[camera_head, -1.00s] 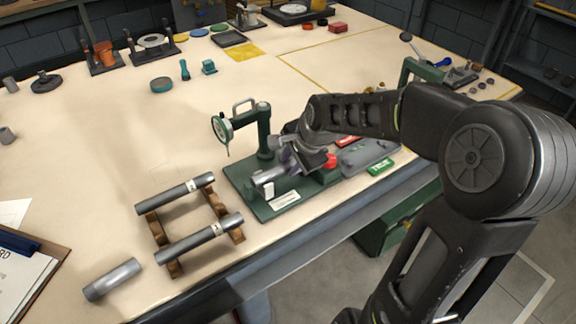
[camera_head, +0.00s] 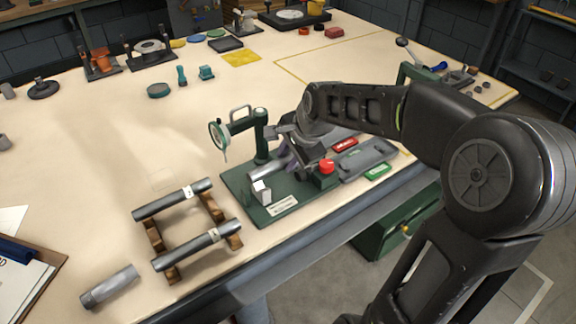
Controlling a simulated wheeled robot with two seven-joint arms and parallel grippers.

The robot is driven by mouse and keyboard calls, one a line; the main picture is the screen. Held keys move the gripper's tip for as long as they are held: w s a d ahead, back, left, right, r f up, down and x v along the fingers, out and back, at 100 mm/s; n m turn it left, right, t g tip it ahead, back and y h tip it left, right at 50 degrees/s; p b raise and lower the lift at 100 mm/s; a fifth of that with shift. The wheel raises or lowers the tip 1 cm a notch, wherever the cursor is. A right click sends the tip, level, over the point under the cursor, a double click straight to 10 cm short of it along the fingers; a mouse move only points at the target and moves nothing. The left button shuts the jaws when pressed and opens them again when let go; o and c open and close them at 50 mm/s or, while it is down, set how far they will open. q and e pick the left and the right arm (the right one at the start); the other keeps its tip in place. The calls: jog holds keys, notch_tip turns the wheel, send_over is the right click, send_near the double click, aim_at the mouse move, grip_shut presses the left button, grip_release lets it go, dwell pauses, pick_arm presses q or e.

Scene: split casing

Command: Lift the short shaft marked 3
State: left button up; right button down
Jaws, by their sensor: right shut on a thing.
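My right gripper (camera_head: 287,158) is over the green test stand and is shut on a short grey shaft (camera_head: 263,170). The shaft slants down to the left, close above or at a white block (camera_head: 261,191) on the stand's green base (camera_head: 283,209). I cannot tell whether it touches the block, and no mark on it is readable. The gripper and wrist hide its far end. Two longer shafts with white labels, an upper one (camera_head: 166,202) and a lower one (camera_head: 187,249), lie on a wooden rack (camera_head: 153,239). My left gripper is not in view.
The stand carries a dial gauge (camera_head: 217,135) on a post, left of my gripper. A red button (camera_head: 326,166) and a grey tray (camera_head: 366,160) are to the right. A loose grey cylinder (camera_head: 109,287) lies at lower left. The table's middle left is clear.

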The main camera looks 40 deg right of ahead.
aim_at(288, 159)
notch_tip(288, 159, up, 7)
jog(key=shift+f, duration=0.1)
dwell(1.0)
